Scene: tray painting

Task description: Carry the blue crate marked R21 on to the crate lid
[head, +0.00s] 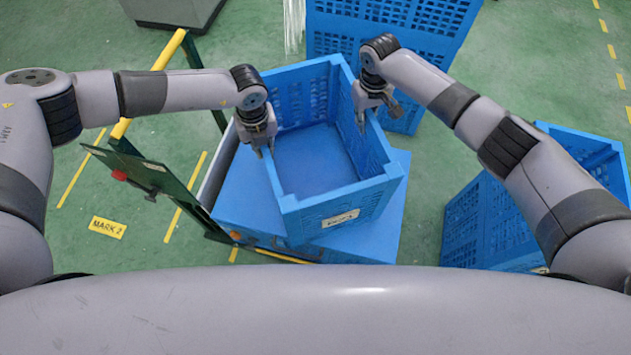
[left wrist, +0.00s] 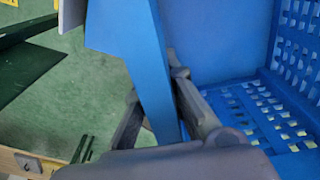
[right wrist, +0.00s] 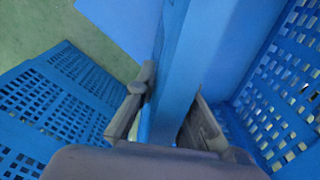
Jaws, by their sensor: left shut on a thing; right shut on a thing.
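The blue crate (head: 372,204) is open-topped, empty and turned at an angle in the head view. Its front wall has a pale label whose text is too blurred to read surely. My left gripper (head: 262,148) is shut on its left wall rim, and my right gripper (head: 370,112) on its right wall rim. Both wrist views show fingers on either side of a wall (left wrist: 158,85) (right wrist: 185,70). Below the crate is a flat blue surface (head: 378,240), apparently the crate lid, showing at left and right. I cannot tell whether the crate touches it.
A large blue crate (head: 420,30) stands behind, and another blue crate (head: 480,215) stands at right on the green floor. A dark green frame with a yellow bar (head: 165,55) is at left. A grey box (head: 175,8) is at the back left. Floor near MARK 2 (head: 107,228) is clear.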

